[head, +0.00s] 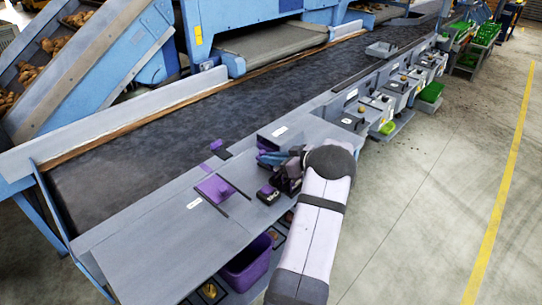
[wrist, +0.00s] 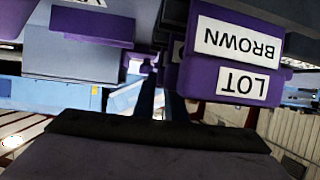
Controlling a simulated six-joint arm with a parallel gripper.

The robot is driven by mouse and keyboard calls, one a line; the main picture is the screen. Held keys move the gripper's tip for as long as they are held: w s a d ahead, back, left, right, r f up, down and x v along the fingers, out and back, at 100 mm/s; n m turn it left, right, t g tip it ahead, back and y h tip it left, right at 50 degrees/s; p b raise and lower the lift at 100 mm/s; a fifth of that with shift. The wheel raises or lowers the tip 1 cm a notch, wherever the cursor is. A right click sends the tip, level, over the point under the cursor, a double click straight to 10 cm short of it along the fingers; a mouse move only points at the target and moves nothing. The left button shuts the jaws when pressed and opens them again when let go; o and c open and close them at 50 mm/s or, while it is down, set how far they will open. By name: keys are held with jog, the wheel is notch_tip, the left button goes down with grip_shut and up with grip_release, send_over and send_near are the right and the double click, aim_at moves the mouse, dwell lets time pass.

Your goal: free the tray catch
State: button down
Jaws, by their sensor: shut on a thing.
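My gripper (head: 272,158) is at the front edge of the grey bench, beside a grey box with a white label (head: 282,131). In the wrist view its dark fingers (wrist: 161,100) reach away from me and look shut on a small part. A small purple knob (wrist: 146,66) shows near the fingertips. I cannot tell for certain whether this is the tray catch, as the fingers and wrist hide most of it. Purple blocks with upside-down labels, BROWN (wrist: 238,40) and LOT (wrist: 242,83), hang close to the right of the fingers.
A purple plate (head: 214,188) is set in the bench left of my gripper, and a dark purple block (head: 268,195) stands close below it. A purple bin (head: 247,264) sits under the bench. The dark belt (head: 150,165) runs behind. Floor is clear at right.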

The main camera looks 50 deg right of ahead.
jog(key=shift+d+r+n+y, duration=0.1)
jog(key=shift+n+y, duration=0.8)
jog(key=c, duration=1.8)
grip_release()
jog(key=shift+s, duration=0.1)
jog(key=shift+b+v, duration=1.15)
jog(key=shift+v, duration=2.45)
jog(key=shift+r, duration=0.15)
